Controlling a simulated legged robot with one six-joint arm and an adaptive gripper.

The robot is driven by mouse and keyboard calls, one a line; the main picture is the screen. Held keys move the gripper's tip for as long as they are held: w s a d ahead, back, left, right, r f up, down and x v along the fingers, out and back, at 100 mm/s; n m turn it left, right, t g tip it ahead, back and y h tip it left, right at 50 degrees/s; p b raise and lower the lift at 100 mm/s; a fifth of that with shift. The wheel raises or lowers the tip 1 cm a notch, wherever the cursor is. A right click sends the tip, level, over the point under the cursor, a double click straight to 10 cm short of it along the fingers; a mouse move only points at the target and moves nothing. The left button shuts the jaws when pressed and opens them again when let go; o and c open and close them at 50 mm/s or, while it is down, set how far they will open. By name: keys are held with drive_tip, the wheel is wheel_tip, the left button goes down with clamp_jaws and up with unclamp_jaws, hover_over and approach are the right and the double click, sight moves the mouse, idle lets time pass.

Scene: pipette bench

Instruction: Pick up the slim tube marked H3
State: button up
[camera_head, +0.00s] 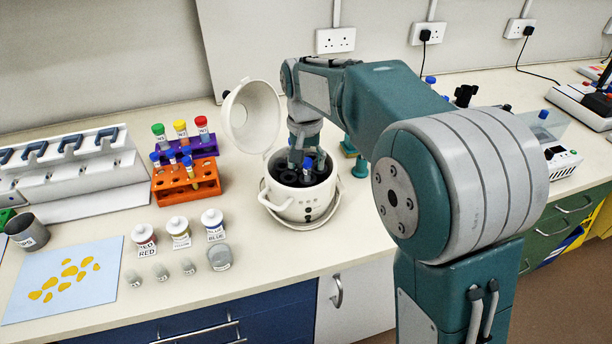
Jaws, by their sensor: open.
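My gripper (304,152) reaches down into the mouth of a white round centrifuge (298,205) whose lid (251,117) stands open. It is open, with its fingertips partly hidden. A slim tube with a blue cap (307,163) stands in the dark rotor, at or between the fingers; I cannot tell whether they touch it. Its label is not readable, so I cannot confirm H3. Other slim blue-capped tubes (187,162) stand in the orange rack (205,184) to the left, their marks also unreadable.
A purple rack (205,146) holds tubes with green, yellow and red caps. Labelled bottles (179,233) and small grey pieces stand front left of the centrifuge. A pipette stand (90,175) and blue sheet (62,281) are farther left. My arm hides the bench to the right.

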drive_tip(key=shift+d, duration=0.1)
drive_tip(key=shift+c, duration=0.3)
drive_tip(key=c, duration=0.9)
wheel_tip(320, 180, up, 12)
drive_tip(key=s+a, duration=0.1)
drive_tip(key=a, duration=0.4)
drive_tip(key=s+a, duration=0.2)
drive_tip(key=a, duration=0.4)
drive_tip(key=s+a, duration=0.2)
drive_tip(key=a, duration=0.4)
drive_tip(key=shift+a, duration=0.2)
